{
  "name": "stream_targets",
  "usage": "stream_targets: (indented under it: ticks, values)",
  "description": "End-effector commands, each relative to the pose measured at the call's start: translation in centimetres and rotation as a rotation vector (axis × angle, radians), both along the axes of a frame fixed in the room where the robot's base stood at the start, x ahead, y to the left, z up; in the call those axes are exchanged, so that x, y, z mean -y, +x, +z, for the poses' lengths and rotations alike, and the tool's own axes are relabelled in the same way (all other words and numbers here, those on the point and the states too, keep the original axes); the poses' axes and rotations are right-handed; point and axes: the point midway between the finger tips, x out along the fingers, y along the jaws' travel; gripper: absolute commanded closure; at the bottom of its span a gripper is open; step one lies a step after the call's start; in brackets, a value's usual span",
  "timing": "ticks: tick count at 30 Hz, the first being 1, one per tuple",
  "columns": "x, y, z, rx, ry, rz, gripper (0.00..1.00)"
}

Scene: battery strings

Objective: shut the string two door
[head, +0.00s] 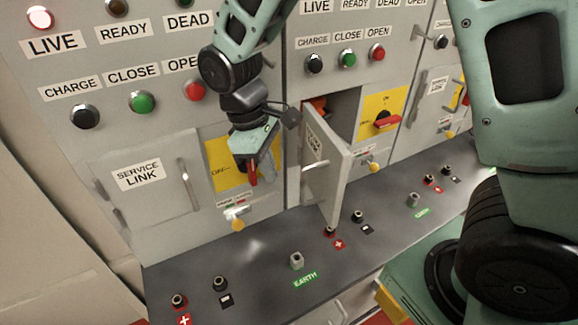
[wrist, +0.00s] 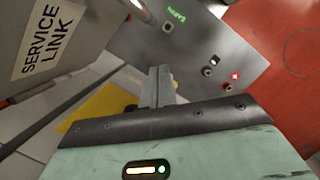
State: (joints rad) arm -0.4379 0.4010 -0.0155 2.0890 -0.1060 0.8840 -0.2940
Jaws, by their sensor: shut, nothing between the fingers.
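The string two door (head: 325,170) is the grey service link door on the middle cabinet in the head view. It stands swung out, its labelled face turned left, and the compartment behind it shows some orange. My gripper (head: 260,172) is shut and empty, left of this door and in front of the left cabinet's yellow panel. It appears apart from the door. In the wrist view the shut fingers (wrist: 158,85) point toward the dark shelf, with a grey face labelled SERVICE LINK (wrist: 45,40) at upper left, probably this door.
The left cabinet's service link door (head: 150,190) is shut. A dark shelf (head: 255,245) with several terminal posts runs below the cabinets. A yellow panel with a red switch handle (head: 387,121) is right of the open compartment. My own arm fills the right side.

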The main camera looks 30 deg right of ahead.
Motion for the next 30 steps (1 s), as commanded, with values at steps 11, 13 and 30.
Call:
stream_targets:
  ticks: [11, 13, 30]
  values:
    - [2.8, -2.8, -0.3, 0.001, -0.001, 0.0, 1.0]
    - [2.9, -2.9, -0.4, 0.001, 0.0, 0.0, 1.0]
    - [2.9, -3.0, -0.4, 0.001, 0.0, 0.042, 1.0]
